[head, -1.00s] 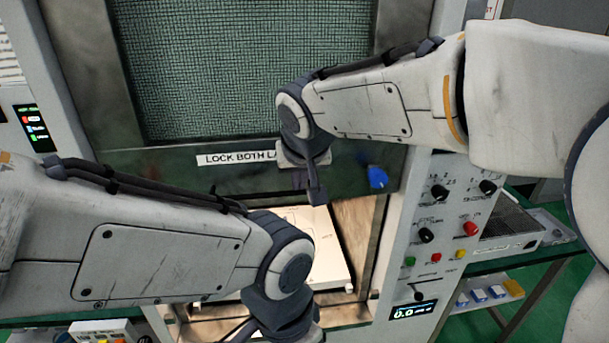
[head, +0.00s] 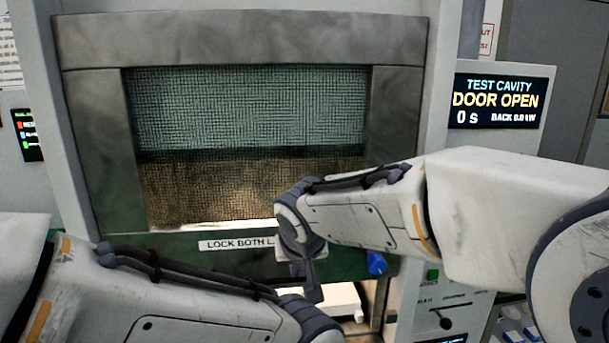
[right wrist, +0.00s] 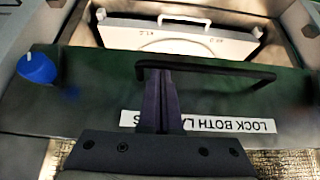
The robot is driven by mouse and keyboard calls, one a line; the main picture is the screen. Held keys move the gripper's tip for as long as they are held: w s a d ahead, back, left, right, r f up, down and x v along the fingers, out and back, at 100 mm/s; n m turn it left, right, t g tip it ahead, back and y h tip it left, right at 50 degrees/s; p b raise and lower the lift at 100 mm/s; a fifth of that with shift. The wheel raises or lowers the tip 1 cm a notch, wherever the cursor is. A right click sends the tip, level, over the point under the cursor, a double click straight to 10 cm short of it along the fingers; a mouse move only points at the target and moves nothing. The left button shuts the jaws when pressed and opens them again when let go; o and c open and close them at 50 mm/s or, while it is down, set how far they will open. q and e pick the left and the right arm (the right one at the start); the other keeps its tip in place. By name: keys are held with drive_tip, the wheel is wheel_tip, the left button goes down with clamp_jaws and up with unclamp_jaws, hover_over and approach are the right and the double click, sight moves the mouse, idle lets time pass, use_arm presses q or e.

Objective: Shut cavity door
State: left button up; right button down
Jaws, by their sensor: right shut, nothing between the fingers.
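The cavity door has a mesh window (head: 250,110) and a dark green lower strip (head: 200,265) with a "LOCK BOTH LA..." label (head: 232,244) and a blue knob (head: 376,263). A lit gap shows below its bottom edge. A black bar handle (right wrist: 225,69) crosses the strip in the right wrist view. My right gripper (head: 313,291) is at the strip, right of the label. In the right wrist view its fingers (right wrist: 160,85) are shut and empty, overlapping the handle and label; contact is unclear. My left gripper is below the head view; only its arm shows.
A display (head: 500,101) right of the door reads "TEST CAVITY DOOR OPEN". A pale tray-like box (right wrist: 180,35) with a handle sits inside the cavity. A control panel (head: 440,310) at the lower right is partly hidden by my right arm.

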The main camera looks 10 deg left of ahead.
wheel_tip(320, 180, down, 24)
drive_tip(key=b, duration=1.8)
drive_tip(key=shift+r, duration=0.25)
